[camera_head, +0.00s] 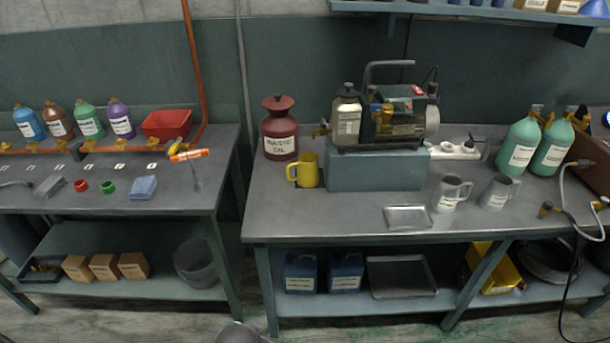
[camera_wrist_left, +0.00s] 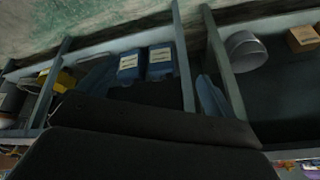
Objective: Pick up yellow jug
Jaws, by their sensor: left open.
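The yellow jug (camera_head: 309,171) stands upright on the right-hand grey workbench (camera_head: 310,215), in the head view. Its handle points left. It stands just right of the dark red waste oil can (camera_head: 280,130) and left of the blue-grey block, under the brass tap of a labelled metal bottle. The jug is not seen in the left wrist view. Dark parts of my left gripper (camera_wrist_left: 160,125) fill the lower part of that view, with nothing seen held. Neither gripper can be made out in the head view, and my right gripper is not seen.
A pump unit (camera_head: 400,115) and the labelled metal bottle (camera_head: 348,118) stand on the block (camera_head: 375,172). Two grey jugs and a small metal tray (camera_head: 407,217) sit to the right. The bench in front of the yellow jug is clear. Blue containers (camera_wrist_left: 160,62) stand on the lower shelf.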

